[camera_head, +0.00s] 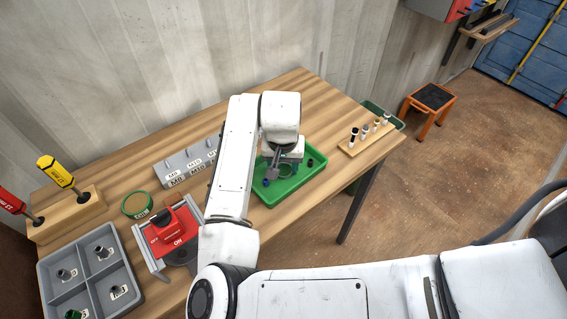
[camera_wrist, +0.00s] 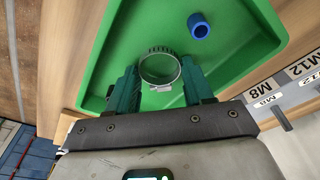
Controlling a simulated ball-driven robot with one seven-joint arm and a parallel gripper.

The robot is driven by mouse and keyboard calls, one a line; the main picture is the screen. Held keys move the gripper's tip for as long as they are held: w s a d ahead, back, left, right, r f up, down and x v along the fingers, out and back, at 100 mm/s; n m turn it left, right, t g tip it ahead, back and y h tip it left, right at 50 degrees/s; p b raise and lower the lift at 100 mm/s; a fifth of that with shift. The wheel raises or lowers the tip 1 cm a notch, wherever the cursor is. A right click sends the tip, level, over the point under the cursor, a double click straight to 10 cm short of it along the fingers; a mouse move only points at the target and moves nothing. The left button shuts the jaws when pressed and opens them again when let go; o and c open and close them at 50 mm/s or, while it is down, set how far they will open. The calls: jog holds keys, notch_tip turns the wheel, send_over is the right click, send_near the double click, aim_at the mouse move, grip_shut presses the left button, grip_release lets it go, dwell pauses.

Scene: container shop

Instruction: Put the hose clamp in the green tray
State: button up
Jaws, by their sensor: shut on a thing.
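The hose clamp (camera_wrist: 160,70), a thin metal ring with a slotted band, is between the fingers of my gripper (camera_wrist: 160,85) in the wrist view. My gripper is shut on it. The clamp is over the green tray (camera_wrist: 110,25); I cannot tell whether it touches the tray floor. In the head view the green tray (camera_head: 304,182) lies on the wooden table, and my gripper (camera_head: 272,172) reaches down inside its outline. The clamp is too small to make out clearly there. A blue ring-shaped piece (camera_wrist: 200,25) lies in the tray, apart from the clamp.
A grey labelled block (camera_head: 188,165) stands left of the tray. A red device (camera_head: 172,232), a grey compartment tray (camera_head: 60,267) and a screwdriver stand (camera_head: 62,215) are farther left. A wooden rack with several pegs (camera_head: 368,136) stands to the right.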

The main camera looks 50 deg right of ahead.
aim_at(283, 179)
jog(key=shift+f, duration=0.15)
jog(key=o, duration=1)
jog(key=r, duration=0.4)
jog(key=a+r, duration=0.1)
jog(key=r, duration=0.3)
jog(key=s+r, duration=0.1)
jog(key=r, duration=0.3)
jog(key=shift+a+r+b, duration=0.15)
jog(key=shift+a+b, duration=0.15)
jog(key=shift+b, duration=0.1)
